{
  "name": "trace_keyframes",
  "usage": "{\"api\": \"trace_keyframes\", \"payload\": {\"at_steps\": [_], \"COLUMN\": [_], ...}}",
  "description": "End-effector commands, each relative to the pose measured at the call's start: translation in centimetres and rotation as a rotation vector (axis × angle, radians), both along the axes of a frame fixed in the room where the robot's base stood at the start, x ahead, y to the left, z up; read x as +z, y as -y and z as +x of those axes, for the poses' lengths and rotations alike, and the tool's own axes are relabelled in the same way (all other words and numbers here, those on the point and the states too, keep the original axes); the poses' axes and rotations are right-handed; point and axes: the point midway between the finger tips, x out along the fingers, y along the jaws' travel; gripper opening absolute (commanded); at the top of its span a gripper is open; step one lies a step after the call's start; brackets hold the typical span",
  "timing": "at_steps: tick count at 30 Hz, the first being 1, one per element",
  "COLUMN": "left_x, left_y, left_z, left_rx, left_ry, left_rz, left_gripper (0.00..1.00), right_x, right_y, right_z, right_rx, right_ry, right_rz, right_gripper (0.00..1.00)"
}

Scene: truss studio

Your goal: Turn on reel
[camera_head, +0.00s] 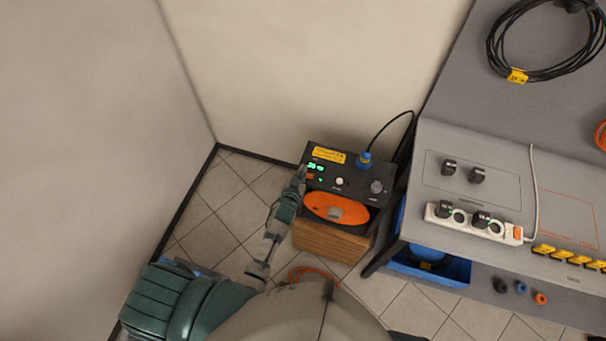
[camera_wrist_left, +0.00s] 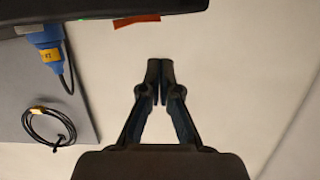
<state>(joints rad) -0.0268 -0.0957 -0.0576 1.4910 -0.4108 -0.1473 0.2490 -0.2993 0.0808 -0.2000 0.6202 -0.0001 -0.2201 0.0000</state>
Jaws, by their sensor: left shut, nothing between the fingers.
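The reel (camera_head: 375,187) is a black box with an orange disc (camera_head: 322,204) on its front, standing on a wooden block. Its top panel has a yellow label, green lit displays (camera_head: 315,165), a small red part (camera_head: 310,176) and knobs. A blue plug (camera_head: 365,160) with a black cable sits at its back. My left gripper (camera_head: 302,172) is at the panel's left edge, beside the red part; I cannot tell whether it touches. In the left wrist view my left gripper (camera_wrist_left: 159,64) is shut and empty, below the reel's dark edge (camera_wrist_left: 100,8) and a red-orange piece (camera_wrist_left: 137,20). My right gripper is out of view.
The wooden block (camera_head: 325,241) stands on tiles, with walls behind and to the left. A grey bench (camera_head: 455,130) at right holds a power strip (camera_head: 470,221) and a black cable coil (camera_head: 497,55). A blue bin (camera_head: 440,270) lies below it.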

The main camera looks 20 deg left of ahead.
Motion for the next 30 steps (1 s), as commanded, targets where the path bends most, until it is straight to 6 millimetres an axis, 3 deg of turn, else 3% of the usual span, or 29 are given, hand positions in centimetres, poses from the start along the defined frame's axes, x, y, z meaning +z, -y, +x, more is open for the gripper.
{"api": "trace_keyframes", "payload": {"at_steps": [1, 6, 12, 18, 30], "left_x": [1.3, 1.5, 2.4, 2.9, 3.0], "left_y": [-0.2, -0.3, -0.6, -0.7, -0.7], "left_z": [-0.4, -4.7, -8.0, -9.4, -9.5], "left_rx": [0.0, -0.001, -0.001, -0.001, -0.001], "left_ry": [0.0, -0.001, 0.001, 0.002, 0.002], "left_rz": [0.002, 0.0, -0.001, -0.001, 0.0], "left_gripper": [0.0, 0.0, 0.0, 0.0, 0.0], "right_x": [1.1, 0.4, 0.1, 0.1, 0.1], "right_y": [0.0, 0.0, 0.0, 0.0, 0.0], "right_z": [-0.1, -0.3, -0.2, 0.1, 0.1], "right_rx": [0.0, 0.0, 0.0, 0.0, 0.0], "right_ry": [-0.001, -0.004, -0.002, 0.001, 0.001], "right_rz": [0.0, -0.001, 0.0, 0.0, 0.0], "right_gripper": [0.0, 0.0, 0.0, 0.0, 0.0]}}
